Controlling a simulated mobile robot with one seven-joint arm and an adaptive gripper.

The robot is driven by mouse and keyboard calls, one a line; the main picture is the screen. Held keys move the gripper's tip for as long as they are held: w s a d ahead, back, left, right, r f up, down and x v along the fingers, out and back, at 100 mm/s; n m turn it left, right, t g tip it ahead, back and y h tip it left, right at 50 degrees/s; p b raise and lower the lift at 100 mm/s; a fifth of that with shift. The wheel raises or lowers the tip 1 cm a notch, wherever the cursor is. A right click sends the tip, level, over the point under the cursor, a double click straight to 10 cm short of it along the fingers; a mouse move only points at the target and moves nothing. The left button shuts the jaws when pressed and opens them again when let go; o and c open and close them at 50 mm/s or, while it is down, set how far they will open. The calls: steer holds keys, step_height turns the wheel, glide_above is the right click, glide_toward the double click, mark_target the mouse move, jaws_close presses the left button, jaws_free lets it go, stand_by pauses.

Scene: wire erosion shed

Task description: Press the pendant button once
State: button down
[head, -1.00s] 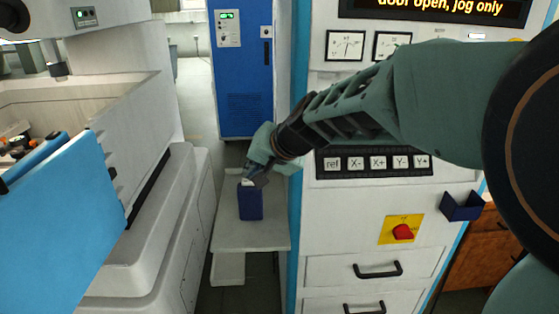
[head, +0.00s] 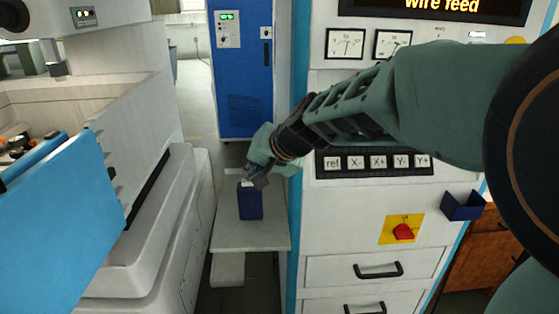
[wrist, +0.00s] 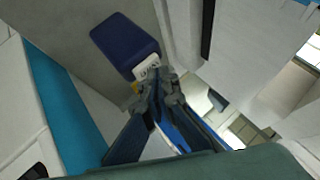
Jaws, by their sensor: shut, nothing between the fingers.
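A dark blue block (head: 250,202), which looks like the pendant, stands on a pale shelf (head: 250,236) between the machine and the cabinet. It also shows in the wrist view (wrist: 124,44). A white lettered piece, which looks like its button (wrist: 147,68), shows at its near end, with a bit of yellow beside it. My gripper (head: 250,182) is shut and empty, its fingertips at the top of the block. In the wrist view the fingertips (wrist: 163,82) lie right by the white piece and partly cover it. I cannot tell whether they touch it or whether it is pushed in.
The white control cabinet (head: 340,225) stands close on the right, with a row of jog keys (head: 375,162), a red knob (head: 403,232) and an empty dark blue holder (head: 462,206). The machine (head: 150,230) with its blue door (head: 55,225) is on the left. A blue cabinet (head: 243,75) stands behind.

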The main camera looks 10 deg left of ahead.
steer(key=shift+r+p, duration=0.45)
steer(key=shift+r, duration=0.3)
steer(key=shift+r, duration=0.1)
step_height(320, 180, up, 5)
steer(key=p, duration=0.4)
stand_by(0.3)
